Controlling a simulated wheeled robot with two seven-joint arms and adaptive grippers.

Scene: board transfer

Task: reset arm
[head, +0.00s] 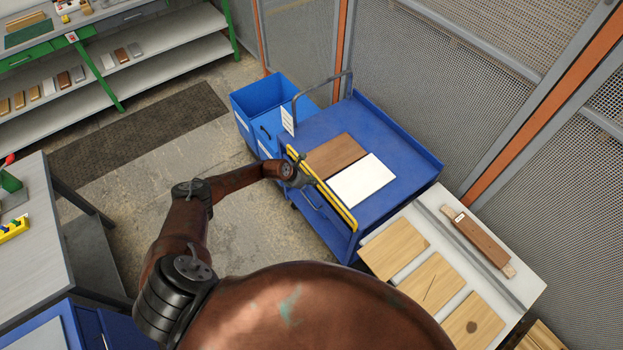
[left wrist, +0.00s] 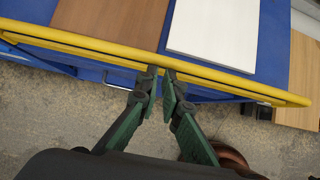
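My left gripper (head: 299,178) is at the near side of the blue cart (head: 411,150), by its yellow rail (head: 334,198). In the left wrist view its two dark fingers (left wrist: 161,75) stand close together with a narrow gap and no board between them. Their tips overlap the yellow rail (left wrist: 90,43) in that picture; I cannot tell whether they touch it. A brown board (head: 334,155) and a white board (head: 362,180) lie side by side on the cart top. My right gripper is not in view.
A blue bin (head: 264,100) stands at the cart's far left. A white table (head: 500,297) with several wooden boards and a brown bar (head: 480,238) is at the right. A grey bench (head: 35,250) is at the left. Mesh fencing closes the back. Floor between is clear.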

